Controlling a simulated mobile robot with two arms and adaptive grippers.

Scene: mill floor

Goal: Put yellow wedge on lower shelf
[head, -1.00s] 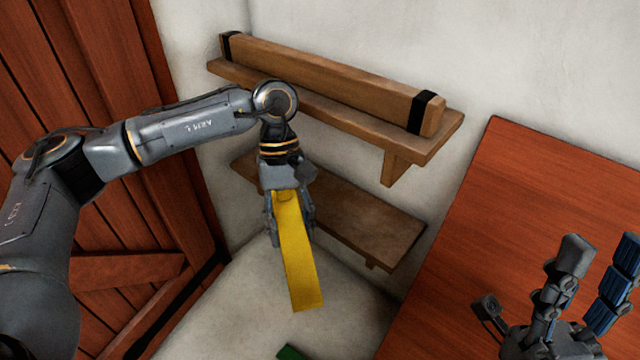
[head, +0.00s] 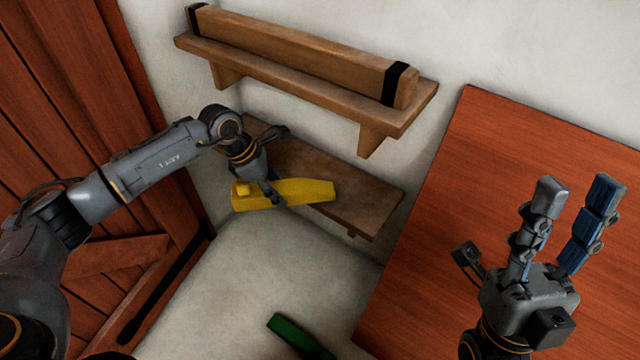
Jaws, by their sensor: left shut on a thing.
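The yellow wedge (head: 305,190) is held by my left gripper (head: 274,198), which is shut on it near its thick end. The wedge lies roughly sideways in the picture, its other end pointing right. It overlaps the front edge of the lower shelf (head: 350,205) in view; I cannot tell whether it touches the board. The lower shelf's visible surface is bare. My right gripper (head: 572,228) is open and empty, with its fingers spread upward in front of the red-brown wooden surface.
An upper shelf (head: 290,80) holds a long wooden beam (head: 300,50) with black end bands, above the lower shelf. A wooden door (head: 80,110) stands at left. A green object (head: 295,335) lies on the floor. A red-brown wooden surface (head: 500,160) fills the right.

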